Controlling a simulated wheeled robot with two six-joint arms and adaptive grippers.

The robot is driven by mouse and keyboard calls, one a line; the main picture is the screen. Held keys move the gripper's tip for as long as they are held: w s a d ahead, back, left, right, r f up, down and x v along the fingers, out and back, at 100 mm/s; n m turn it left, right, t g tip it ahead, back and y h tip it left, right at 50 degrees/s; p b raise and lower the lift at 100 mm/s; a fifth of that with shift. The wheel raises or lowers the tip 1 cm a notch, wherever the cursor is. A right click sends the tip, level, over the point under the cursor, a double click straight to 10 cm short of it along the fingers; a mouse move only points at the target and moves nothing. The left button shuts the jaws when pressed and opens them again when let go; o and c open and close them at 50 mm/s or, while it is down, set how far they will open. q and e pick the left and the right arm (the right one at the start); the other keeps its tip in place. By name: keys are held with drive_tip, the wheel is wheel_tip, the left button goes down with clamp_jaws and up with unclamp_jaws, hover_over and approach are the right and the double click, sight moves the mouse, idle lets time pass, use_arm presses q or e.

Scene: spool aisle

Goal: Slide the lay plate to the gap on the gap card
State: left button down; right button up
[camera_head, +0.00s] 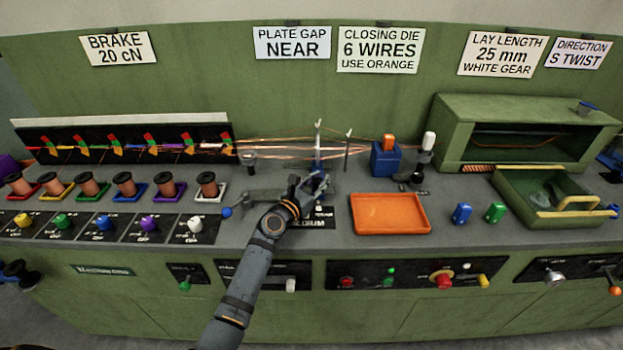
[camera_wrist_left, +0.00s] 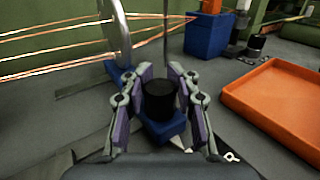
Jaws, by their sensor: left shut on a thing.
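The gap card (camera_head: 292,42) on the green back wall reads "PLATE GAP NEAR". The lay plate (camera_wrist_left: 115,32) is an upright grey disc with copper wires running to it; it shows edge-on in the head view (camera_head: 318,140). My left gripper (camera_wrist_left: 160,92) is shut on a black knob (camera_wrist_left: 160,103) that stands on a blue block (camera_wrist_left: 162,130), just in front of the plate. In the head view the left gripper (camera_head: 316,184) hides the knob. A black scale label (camera_head: 318,222) below it shows "MEDIUM", with its other words partly covered. My right gripper is not in view.
An orange tray (camera_head: 389,213) lies close to the right of my gripper. A blue die holder (camera_head: 385,160) stands behind it. A grey lever with a blue ball (camera_head: 227,212) lies to the left. Taut copper wires (camera_head: 275,152) cross behind.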

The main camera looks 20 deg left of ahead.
use_arm(q)
drive_tip(key=c, duration=1.3)
unclamp_jaws()
drive_tip(key=shift+s+f, duration=0.15)
drive_tip(key=shift+f, duration=0.1)
drive_tip(key=shift+c, duration=0.2)
drive_tip(key=o, duration=0.4)
drive_tip(key=shift+s+r, duration=0.15)
drive_tip(key=shift+r, duration=0.05)
drive_tip(key=shift+c, duration=0.2)
drive_tip(key=v, duration=1.2)
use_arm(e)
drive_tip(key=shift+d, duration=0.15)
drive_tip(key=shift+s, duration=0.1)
